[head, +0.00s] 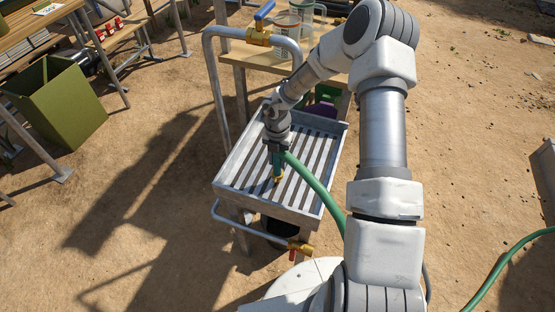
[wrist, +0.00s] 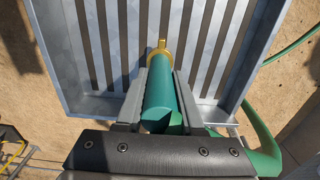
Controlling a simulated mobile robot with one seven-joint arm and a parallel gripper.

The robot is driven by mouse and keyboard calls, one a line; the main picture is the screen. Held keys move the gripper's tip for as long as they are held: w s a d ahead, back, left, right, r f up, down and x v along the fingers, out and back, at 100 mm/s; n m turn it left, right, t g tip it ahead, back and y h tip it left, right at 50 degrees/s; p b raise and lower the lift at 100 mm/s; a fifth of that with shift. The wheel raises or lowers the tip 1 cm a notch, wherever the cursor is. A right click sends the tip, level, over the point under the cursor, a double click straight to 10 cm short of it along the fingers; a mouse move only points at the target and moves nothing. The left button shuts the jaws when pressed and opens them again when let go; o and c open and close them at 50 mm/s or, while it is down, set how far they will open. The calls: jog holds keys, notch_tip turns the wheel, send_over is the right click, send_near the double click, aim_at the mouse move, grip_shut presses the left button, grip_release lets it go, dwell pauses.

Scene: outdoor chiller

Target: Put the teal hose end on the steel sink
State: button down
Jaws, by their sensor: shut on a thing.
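The teal hose end (wrist: 160,97) has a teal barrel and a brass tip. My gripper (wrist: 158,85) is shut on it, one finger on each side of the barrel. In the head view my gripper (head: 276,150) is over the steel sink (head: 228,187), a shallow tray with a slatted bottom and raised metal walls, also seen in the wrist view (wrist: 265,70). The brass tip (head: 278,180) points down toward the slats. I cannot tell whether it touches them. A green hose (head: 318,185) runs from the hose end over the sink's right side.
A bent pipe with a blue-handled brass valve (head: 259,36) stands behind the sink. A red-handled brass valve (head: 299,248) is below its front. A wooden table (head: 262,57) with clear containers stands behind. An olive bin (head: 60,103) is at left. The sink's slats are otherwise bare.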

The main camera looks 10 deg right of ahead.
jog(key=c, duration=0.5)
grip_release()
jog(key=shift+r, duration=0.1)
notch_tip(320, 180, up, 12)
jog(key=shift+f+p, duration=0.1)
jog(key=shift+p, duration=1)
